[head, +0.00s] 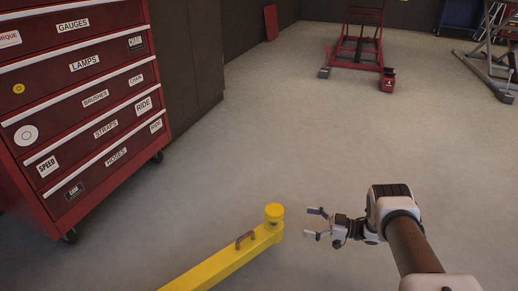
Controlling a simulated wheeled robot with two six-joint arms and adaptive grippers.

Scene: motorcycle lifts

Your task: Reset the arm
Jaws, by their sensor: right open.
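The yellow arm (222,266) is a long bar that runs from the bottom edge up to the right in the head view. It ends in a round yellow pad (274,211) and has a dark handle (244,240) on top near that end. My right gripper (314,223) is open and empty, just right of the pad. Its fingers point left toward the pad, and a gap shows between them in the picture. The lower end of the yellow arm is cut off by the frame. My left gripper is not in view.
A red tool cabinet (95,98) with labelled drawers stands on casters at the left. A red motorcycle lift (355,52) stands at the back, with a grey lift frame (490,60) at the far right. The grey floor between is clear.

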